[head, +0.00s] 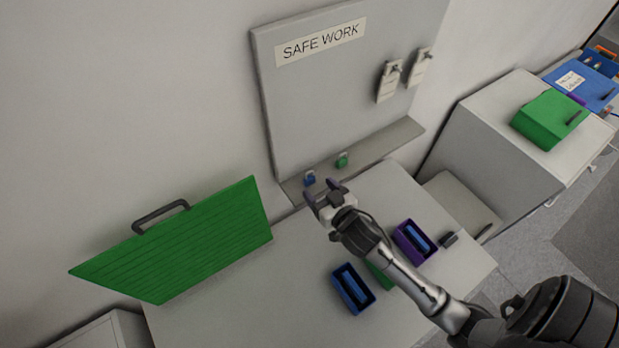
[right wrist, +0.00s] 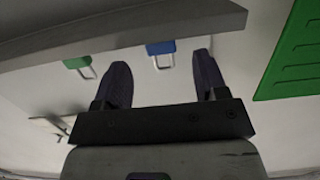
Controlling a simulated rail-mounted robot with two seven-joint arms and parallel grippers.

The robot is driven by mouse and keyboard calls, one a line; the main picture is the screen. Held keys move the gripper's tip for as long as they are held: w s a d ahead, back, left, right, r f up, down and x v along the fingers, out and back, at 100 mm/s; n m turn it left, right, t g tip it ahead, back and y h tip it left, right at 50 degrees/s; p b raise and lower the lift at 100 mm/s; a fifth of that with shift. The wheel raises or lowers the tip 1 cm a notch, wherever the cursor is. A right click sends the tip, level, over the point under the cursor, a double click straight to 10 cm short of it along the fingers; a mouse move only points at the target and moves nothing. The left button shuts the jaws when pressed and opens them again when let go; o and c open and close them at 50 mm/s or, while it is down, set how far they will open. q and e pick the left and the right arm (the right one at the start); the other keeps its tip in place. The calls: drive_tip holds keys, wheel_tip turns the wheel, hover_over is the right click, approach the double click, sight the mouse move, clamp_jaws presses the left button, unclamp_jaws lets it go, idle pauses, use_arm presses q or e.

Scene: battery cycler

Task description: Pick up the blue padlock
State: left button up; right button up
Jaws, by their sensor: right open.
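The blue padlock (head: 309,179) is on the narrow ledge at the foot of the grey SAFE WORK board. It also shows in the right wrist view (right wrist: 160,48), its shackle pointing towards the gripper. A green padlock (head: 342,160) is on the same ledge to its right, and it shows to the left in the right wrist view (right wrist: 78,65). My right gripper (head: 322,190) is open and empty, close in front of the blue padlock. In the right wrist view its two fingers (right wrist: 162,80) are spread, and the padlock lies beyond the gap between them. My left gripper is not in view.
The ledge (head: 385,144) runs along the board (head: 325,100). A green panel with a handle (head: 185,240) stands at the left. A blue tray (head: 341,287) and a purple tray (head: 402,239) lie on the table (head: 240,305) near my right arm.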

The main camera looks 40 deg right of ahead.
sight(311, 180)
drive_tip(key=x, duration=0.3)
drive_tip(key=shift+w+r+p, duration=0.15)
drive_tip(key=shift+w+p, duration=0.2)
drive_tip(key=shift+p, duration=0.05)
drive_tip(key=shift+w, duration=0.35)
drive_tip(key=shift+c, duration=0.2)
drive_tip(key=c, duration=1)
